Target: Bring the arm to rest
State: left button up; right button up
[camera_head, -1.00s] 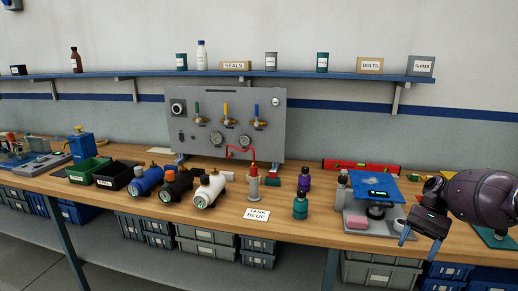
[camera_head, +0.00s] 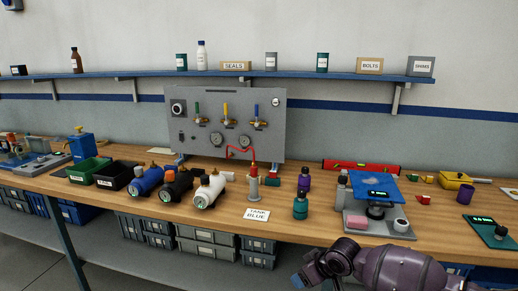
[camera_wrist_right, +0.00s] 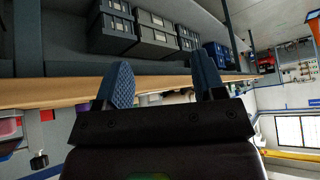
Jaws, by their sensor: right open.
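My right arm is in the lower right of the head view, with its purple links in front of the bench's front edge. My right gripper (camera_head: 303,279) is at the bottom edge of that view, partly cut off. In the right wrist view the gripper (camera_wrist_right: 163,80) shows two blue fingers spread apart with nothing between them. The wooden bench (camera_head: 235,228) and the grey bins (camera_wrist_right: 155,38) under it lie beyond the fingers. My left gripper is not in view.
On the bench near my right arm stand a grey stand with a blue plate (camera_head: 377,187), a teal bottle (camera_head: 300,208) and a "TANK BLUE" card (camera_head: 256,215). A gauge panel (camera_head: 225,125) stands behind.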

jog(key=s+a+r+n+t+y, duration=0.1)
jog(key=s+a+r+t+y, duration=0.15)
jog(key=s+a+t, duration=0.2)
jog(key=s+d+r+t, duration=0.1)
jog(key=s+d+t, duration=0.1)
jog(key=s+t, duration=0.2)
jog(key=s+d+f+m+h, duration=0.2)
jog(key=s+d+f, duration=0.2)
jog(key=s, duration=0.4)
jog(key=s+d+f+m+g+h, duration=0.1)
jog(key=s+d+f+m+h, duration=0.2)
jog(key=s+d+f, duration=0.2)
jog(key=s+d+f+m+g+h, duration=0.1)
jog(key=s+d+f+m+h, duration=0.1)
jog(key=s+d+f, duration=0.3)
jog(key=s+d, duration=0.3)
jog(key=s, duration=0.3)
jog(key=shift+s+f+m, duration=0.2)
jog(key=shift+s+m, duration=0.1)
jog(key=shift+m, duration=0.1)
jog(key=shift+a+h, duration=0.1)
jog(key=shift+h, duration=0.15)
